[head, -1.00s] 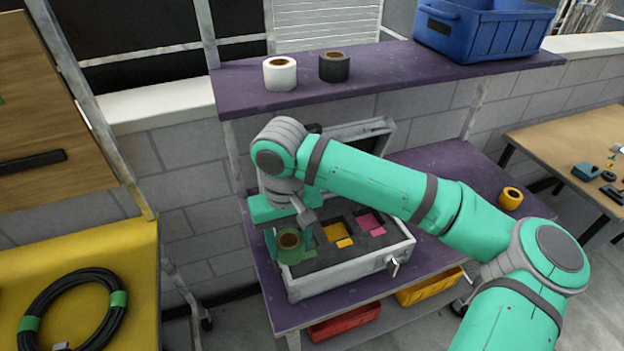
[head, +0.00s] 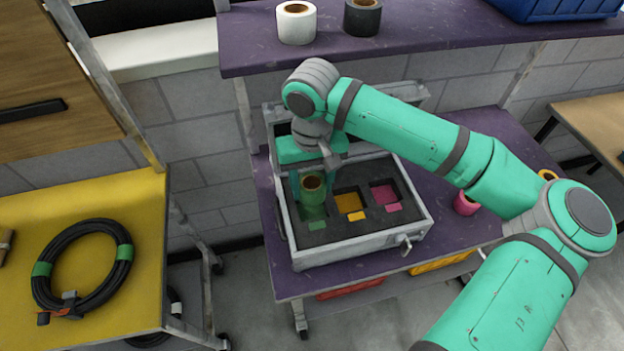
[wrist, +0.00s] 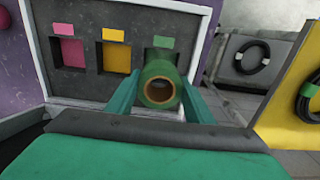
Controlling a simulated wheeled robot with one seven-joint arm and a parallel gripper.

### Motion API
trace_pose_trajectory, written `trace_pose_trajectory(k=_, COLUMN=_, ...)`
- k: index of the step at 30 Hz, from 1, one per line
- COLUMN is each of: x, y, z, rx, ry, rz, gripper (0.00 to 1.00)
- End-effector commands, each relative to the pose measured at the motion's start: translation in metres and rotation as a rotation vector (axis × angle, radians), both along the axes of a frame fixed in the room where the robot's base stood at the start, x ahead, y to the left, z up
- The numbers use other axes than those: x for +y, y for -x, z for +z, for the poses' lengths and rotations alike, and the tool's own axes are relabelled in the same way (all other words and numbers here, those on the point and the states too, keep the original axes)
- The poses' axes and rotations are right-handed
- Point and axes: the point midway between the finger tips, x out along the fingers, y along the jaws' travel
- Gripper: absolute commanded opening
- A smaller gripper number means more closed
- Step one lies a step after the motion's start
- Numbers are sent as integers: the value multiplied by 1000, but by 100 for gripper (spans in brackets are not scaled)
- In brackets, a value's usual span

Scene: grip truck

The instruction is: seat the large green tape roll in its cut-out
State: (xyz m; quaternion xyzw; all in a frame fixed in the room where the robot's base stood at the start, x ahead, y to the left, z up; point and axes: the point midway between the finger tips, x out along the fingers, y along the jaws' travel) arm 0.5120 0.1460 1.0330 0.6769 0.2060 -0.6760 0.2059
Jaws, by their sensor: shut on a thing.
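The large green tape roll (head: 313,187) is upright between the fingers of my gripper (wrist: 160,92), which is shut on it. In the wrist view the roll (wrist: 153,94) shows its brown core, with one finger on each side. It is at the left cut-out of the open grey case (head: 340,253), marked by a green label (wrist: 163,42). The roll hides most of that cut-out. I cannot tell whether its lower end is inside or just above the foam.
Beside it are the yellow cut-out (head: 349,202) and pink cut-out (head: 383,194). The raised lid stands behind. A pink roll (head: 466,204) sits right of the case. White (head: 296,23) and dark (head: 362,16) rolls stand on the upper shelf. A cable coil lies on the yellow table (head: 150,260).

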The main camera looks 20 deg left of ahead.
Motion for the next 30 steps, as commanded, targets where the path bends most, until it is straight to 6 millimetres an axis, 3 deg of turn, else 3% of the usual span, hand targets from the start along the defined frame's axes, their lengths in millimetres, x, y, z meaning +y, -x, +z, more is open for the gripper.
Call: trace_pose_trajectory(k=30, x=0, y=0, z=-44, rx=0, ry=1, rz=1, gripper=23)
